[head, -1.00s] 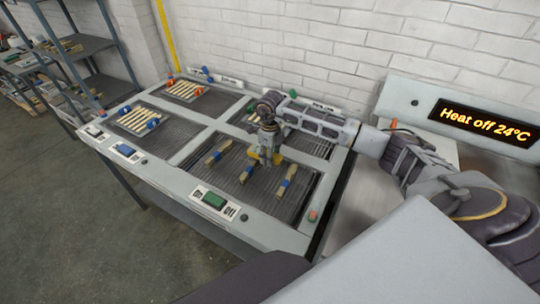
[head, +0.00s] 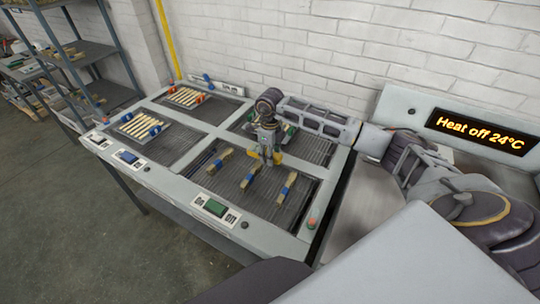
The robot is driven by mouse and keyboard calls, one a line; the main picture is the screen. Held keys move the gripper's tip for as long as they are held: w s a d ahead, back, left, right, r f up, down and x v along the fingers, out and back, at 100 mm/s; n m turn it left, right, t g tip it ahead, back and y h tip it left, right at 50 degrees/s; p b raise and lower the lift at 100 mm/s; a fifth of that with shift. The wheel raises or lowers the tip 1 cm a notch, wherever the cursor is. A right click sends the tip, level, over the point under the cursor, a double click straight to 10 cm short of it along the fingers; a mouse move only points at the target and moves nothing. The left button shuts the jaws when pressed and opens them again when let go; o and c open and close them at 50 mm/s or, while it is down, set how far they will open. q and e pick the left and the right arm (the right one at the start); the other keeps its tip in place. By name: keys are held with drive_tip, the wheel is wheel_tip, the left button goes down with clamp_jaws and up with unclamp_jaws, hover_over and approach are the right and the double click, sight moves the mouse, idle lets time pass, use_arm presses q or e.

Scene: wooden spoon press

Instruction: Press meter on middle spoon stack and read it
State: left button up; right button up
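Three spoon stacks with blue bands lie in the front right bay of the press: a left one (head: 221,160), a middle one (head: 250,177) and a right one (head: 287,187). My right gripper (head: 270,158) points down just behind the middle and right stacks, apart from both in the picture. Yellow parts show at its tip. They are too small to tell whether they are fingertips or a held meter. No separate meter can be made out. My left gripper is out of view.
A green display (head: 215,207) sits on the front rail by the bay. Spoons lie in the front left bay (head: 170,148) and back left bay (head: 221,107). A sign (head: 482,130) reads "Heat off 24°C". Shelves (head: 85,55) stand at the left.

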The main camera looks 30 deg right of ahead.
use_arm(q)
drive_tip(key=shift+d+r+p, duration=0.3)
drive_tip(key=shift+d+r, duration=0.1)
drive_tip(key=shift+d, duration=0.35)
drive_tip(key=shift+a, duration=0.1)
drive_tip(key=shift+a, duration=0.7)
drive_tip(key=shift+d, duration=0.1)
